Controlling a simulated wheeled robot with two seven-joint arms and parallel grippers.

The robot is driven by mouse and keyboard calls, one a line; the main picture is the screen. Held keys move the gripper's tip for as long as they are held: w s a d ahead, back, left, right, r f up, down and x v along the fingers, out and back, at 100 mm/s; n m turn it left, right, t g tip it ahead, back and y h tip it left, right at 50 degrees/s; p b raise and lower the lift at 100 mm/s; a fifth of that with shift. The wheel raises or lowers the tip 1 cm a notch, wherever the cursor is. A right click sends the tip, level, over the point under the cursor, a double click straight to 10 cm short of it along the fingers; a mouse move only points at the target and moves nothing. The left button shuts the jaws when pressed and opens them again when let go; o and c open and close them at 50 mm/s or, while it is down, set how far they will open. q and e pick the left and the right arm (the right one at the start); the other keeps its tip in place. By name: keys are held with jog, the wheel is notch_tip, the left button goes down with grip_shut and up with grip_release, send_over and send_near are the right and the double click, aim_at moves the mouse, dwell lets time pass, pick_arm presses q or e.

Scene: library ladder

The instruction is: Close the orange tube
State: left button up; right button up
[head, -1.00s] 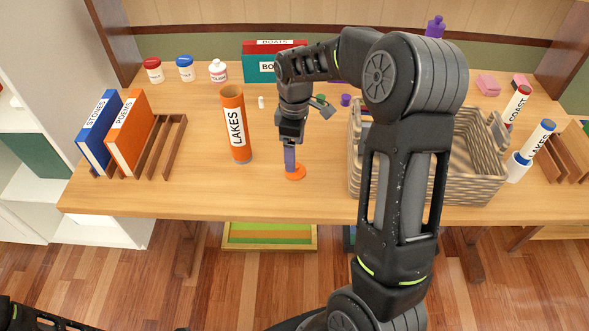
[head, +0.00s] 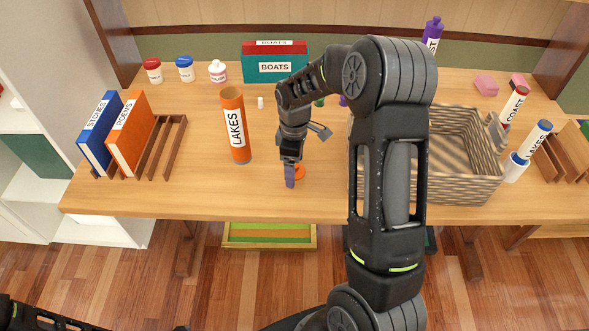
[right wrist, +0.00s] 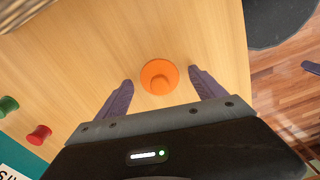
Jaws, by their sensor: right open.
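The orange tube (head: 234,130), labelled LAKES, stands upright on the table with its top open. An orange cap (head: 300,171) lies on the table to its right; it also shows in the right wrist view (right wrist: 159,77). My right gripper (head: 290,181) points down by the cap and partly hides it in the head view. In the right wrist view its purple fingers (right wrist: 161,80) are apart, with the cap appearing between them and nothing held. Dark parts of my left arm show at the lower left of the head view; its jaws cannot be made out.
A wicker basket (head: 465,188) stands right of my right arm. A wooden rack (head: 165,150) with books is at the left. Small jars and a teal BOATS box (head: 275,70) stand at the back. Red (right wrist: 39,135) and green (right wrist: 8,105) caps lie nearby. Bare table surrounds the orange cap.

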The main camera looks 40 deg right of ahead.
dwell(0.5)
jog(key=c, duration=1.4)
jog(key=shift+r, duration=0.15)
notch_tip(320, 180, up, 10)
jog(key=shift+f+b, duration=0.1)
jog(key=shift+b, duration=0.35)
